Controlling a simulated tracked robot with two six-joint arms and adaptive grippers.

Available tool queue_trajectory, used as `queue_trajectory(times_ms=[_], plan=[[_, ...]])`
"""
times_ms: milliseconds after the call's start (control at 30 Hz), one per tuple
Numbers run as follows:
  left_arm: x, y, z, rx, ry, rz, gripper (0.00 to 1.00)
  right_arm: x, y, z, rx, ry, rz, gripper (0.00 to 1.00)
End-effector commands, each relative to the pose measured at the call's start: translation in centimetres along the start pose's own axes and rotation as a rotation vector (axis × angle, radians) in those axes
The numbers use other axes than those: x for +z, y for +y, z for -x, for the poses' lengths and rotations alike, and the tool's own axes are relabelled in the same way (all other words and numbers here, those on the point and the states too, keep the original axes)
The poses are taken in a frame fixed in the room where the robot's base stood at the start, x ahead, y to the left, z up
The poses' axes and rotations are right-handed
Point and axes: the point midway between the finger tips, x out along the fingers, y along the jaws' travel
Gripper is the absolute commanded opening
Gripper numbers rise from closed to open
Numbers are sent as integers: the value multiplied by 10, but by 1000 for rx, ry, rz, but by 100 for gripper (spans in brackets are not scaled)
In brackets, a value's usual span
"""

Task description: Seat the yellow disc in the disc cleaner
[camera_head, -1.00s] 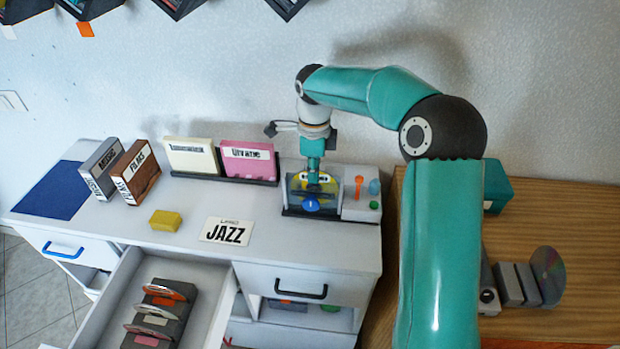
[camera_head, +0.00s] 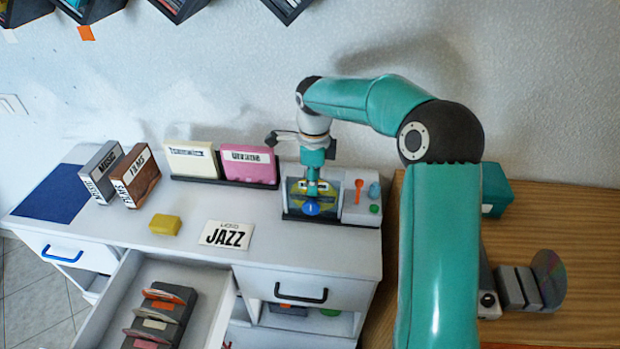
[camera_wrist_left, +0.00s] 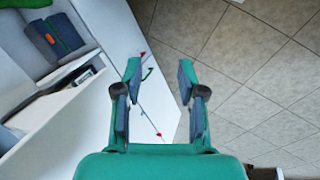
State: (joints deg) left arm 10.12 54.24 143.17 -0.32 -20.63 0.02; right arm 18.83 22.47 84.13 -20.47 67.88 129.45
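The disc cleaner (camera_head: 357,212) is a grey-white machine with a dark bay on its left side, standing at the right end of the white desk. The yellow disc (camera_head: 328,193) shows in that bay, partly covered by my right gripper. My right gripper (camera_head: 312,192) points down into the bay at the disc. Its fingertips are too small and covered to tell whether they are shut on the disc. A blue round part (camera_head: 312,208) sits at the front of the bay. My left gripper (camera_wrist_left: 158,75) is open and empty in the left wrist view, away from the desk top.
An open drawer (camera_head: 213,295) with a rack of discs juts out at the front. A JAZZ card (camera_head: 227,235), a yellow block (camera_head: 165,224) and a pink case (camera_head: 248,165) are on the desk. A wooden table (camera_head: 580,235) with a disc stand (camera_head: 513,288) is at the right.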

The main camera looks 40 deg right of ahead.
Motion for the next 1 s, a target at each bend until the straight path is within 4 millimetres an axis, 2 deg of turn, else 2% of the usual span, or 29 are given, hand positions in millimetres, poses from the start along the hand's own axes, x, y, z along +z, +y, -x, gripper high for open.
queue_trajectory(times_ms=[133, 233, 500, 700, 800, 1000], plan=[[0, 0, 2, 0, 0, 0, 40, 0, 0, 8, -1, 0, 0, 31], [0, 0, 1, 0, 0, 0, 40, 0, -1, 21, -2, -1, 0, 31], [0, 1, 4, 0, 0, 0, 40, 1, -1, 76, -4, -2, 0, 31], [0, 2, 7, 0, 0, 0, 40, 1, -1, 109, -2, -1, 1, 31], [0, 3, 8, 0, 0, 0, 40, 1, 0, 118, -2, -1, 2, 31], [0, 3, 8, 0, 0, 0, 40, 1, 0, 122, 0, 1, 2, 31]])
